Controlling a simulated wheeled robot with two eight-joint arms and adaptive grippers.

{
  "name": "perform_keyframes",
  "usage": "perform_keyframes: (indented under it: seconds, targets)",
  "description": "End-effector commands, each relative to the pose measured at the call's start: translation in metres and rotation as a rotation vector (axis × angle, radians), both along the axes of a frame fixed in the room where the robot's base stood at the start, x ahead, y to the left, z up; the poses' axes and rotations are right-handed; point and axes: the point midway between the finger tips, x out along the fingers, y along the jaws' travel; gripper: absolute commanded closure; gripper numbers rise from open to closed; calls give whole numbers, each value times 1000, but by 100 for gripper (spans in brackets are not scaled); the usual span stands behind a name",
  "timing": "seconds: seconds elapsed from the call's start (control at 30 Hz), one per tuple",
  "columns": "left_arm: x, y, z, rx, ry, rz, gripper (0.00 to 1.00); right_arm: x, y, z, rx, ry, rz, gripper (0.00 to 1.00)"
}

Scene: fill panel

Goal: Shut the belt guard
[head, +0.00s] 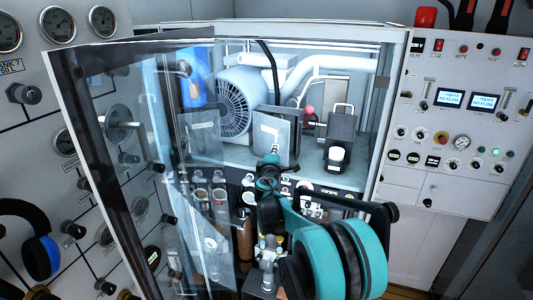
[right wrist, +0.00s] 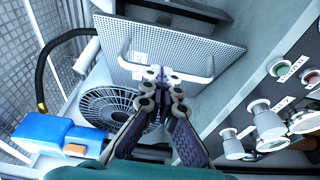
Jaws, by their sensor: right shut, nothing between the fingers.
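The belt guard looks to be the grey perforated plate (right wrist: 185,48) with a long pale bar handle and a small label, in the right wrist view. In the head view I take it to be the grey plate (head: 278,135) in the middle of the cabinet. It stands at an angle, with a dark gap behind its upper edge. My right gripper (right wrist: 163,82) is shut and empty, its fingertips over the handle's middle; I cannot tell whether they touch. In the head view the right gripper (head: 269,162) is just below the plate. My left gripper is not in view.
A round fan grille (head: 240,103) is left of the plate. A blue unit (right wrist: 62,134) and black hose lie farther left. The glass cabinet door (head: 130,130) stands open at left. Knobs and buttons (right wrist: 268,120) line the panel close on the right.

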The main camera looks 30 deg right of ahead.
Motion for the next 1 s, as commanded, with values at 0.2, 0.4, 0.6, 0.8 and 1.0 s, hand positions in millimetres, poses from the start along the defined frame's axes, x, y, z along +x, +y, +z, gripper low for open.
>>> perform_keyframes:
  seconds: [0.2,0.4,0.6,0.8,1.0]
  targets:
    - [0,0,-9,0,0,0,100,-5,-30,-2,0,0,-8,100]
    - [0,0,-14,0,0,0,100,-3,-51,-1,0,0,-7,100]
    - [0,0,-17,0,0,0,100,-1,-63,-1,0,0,-6,100]
    - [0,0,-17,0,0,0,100,0,-66,0,0,0,-5,100]
    - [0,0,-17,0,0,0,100,0,-66,0,0,0,-5,100]
